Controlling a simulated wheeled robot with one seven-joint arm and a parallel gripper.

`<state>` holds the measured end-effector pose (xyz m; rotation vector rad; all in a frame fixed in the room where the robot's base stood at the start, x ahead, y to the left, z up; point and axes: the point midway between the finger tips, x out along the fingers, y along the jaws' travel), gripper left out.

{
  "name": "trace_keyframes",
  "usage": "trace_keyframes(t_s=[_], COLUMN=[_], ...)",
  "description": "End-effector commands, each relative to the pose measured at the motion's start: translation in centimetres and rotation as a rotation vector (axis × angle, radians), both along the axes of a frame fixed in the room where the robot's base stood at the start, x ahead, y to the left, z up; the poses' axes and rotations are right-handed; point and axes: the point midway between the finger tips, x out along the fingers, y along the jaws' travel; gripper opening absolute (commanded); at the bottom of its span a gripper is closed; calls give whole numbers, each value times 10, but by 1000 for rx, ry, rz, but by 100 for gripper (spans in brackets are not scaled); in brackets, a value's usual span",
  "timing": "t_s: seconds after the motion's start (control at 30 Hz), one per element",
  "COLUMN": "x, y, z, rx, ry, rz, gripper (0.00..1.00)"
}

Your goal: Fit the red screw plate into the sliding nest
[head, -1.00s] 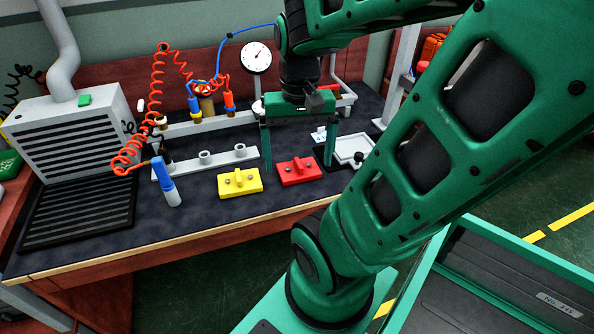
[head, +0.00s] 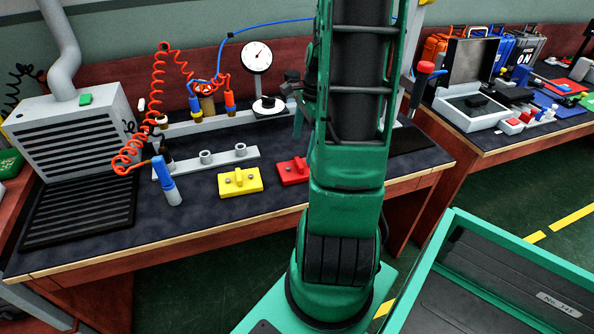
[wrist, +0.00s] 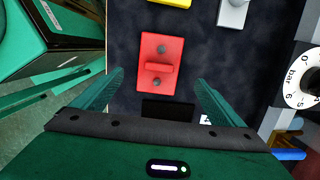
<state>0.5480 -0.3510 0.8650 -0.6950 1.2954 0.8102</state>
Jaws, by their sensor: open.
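The red screw plate (head: 292,172) lies flat on the dark bench mat, its right part hidden behind my arm in the head view. In the head view my arm hides most of the gripper. I cannot make out the sliding nest; a dark rectangle (wrist: 168,109) shows beside the plate in the wrist view, but I cannot tell what it is.
A yellow screw plate (head: 240,182) lies left of the red one. A grey rail (head: 228,158), a blue-handled tool (head: 163,182) and a dial gauge (head: 257,56) stand around the mat. The front mat strip is clear. A second bench with a case (head: 470,108) stands right.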

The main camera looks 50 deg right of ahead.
Motion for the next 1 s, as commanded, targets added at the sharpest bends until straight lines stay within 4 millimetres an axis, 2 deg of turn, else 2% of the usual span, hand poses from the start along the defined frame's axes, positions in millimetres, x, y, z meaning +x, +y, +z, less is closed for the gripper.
trace_keyframes(t_s=[0.1,0.37,0.7,1.0], x=[1,2,6,7], y=[3,5,13,14], z=[-18,-36,-78,-84], rx=[3,0,1,-2], ry=[3,1,3,1], rz=[1,2,2,3], gripper=[92,92,92,92])
